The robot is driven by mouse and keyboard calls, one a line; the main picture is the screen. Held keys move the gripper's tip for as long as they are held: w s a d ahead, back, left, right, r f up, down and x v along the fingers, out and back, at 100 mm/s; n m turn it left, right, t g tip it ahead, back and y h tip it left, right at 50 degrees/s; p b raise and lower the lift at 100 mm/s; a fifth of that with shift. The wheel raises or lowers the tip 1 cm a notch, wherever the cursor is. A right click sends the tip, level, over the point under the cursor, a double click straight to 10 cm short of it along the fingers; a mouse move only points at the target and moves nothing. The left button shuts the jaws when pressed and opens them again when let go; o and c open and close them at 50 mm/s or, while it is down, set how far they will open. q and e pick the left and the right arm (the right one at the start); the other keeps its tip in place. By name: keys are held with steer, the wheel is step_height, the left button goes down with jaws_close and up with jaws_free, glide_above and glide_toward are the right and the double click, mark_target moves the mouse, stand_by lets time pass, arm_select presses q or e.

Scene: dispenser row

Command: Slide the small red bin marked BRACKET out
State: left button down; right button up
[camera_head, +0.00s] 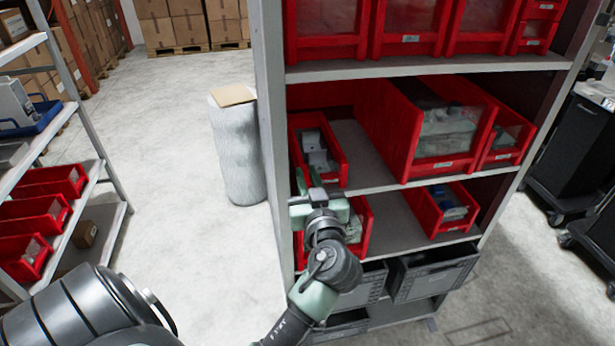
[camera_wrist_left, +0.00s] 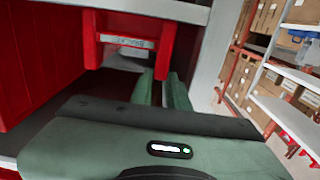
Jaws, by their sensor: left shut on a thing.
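The small red bin (camera_head: 338,164) stands at the left end of the middle shelf, with grey metal parts inside. Its front label (camera_wrist_left: 124,41) shows upside down in the left wrist view and appears to read BRACKET. My left gripper (camera_head: 308,178) is at the bin's left front corner, shut on its red wall. In the left wrist view the fingers (camera_wrist_left: 163,90) lie on either side of that wall. The gripper body hides part of the bin below. My right gripper is not in view.
Larger red bins (camera_head: 400,130) stand to the right on the same shelf, past a bare strip (camera_head: 367,150). A grey rack upright (camera_head: 271,130) is close on the left. A wrapped roll (camera_head: 238,150) stands on the floor beyond. Another rack (camera_head: 105,175) is at far left.

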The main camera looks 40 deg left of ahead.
arm_select(q)
steer(key=shift+f, duration=0.1)
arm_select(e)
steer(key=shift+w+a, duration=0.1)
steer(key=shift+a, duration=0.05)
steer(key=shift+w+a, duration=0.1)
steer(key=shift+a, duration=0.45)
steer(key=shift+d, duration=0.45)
arm_select(q)
steer(key=shift+f, duration=0.15)
